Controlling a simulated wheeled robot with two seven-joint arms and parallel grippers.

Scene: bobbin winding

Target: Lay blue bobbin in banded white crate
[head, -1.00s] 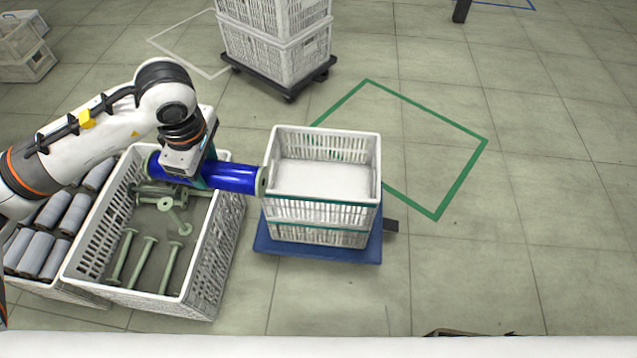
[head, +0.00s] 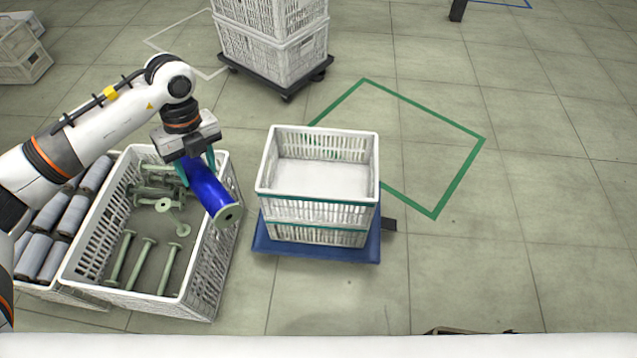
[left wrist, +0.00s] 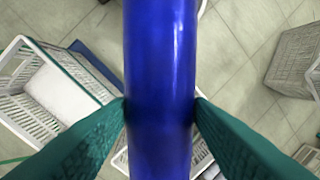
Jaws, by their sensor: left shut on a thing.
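The blue bobbin (head: 206,186) has pale green end flanges and is held in my left gripper (head: 195,167), which is shut on it. It hangs tilted above the right side of the crate of green spools, its near end toward the lower right. In the left wrist view the blue bobbin (left wrist: 160,80) runs lengthwise between the two green fingers of my left gripper (left wrist: 160,112). The banded white crate (head: 318,211) with green bands stands right of the bobbin, and its visible inside looks empty. It also shows in the left wrist view (left wrist: 22,115). My right gripper is not in view.
A white crate (head: 205,275) holds several empty green spools (head: 142,262). A crate at the left holds grey bobbins (head: 35,252). The banded crate stands on a blue base (head: 345,253). Stacked crates (head: 272,45) stand behind. Floor at the right is clear, with a green outline.

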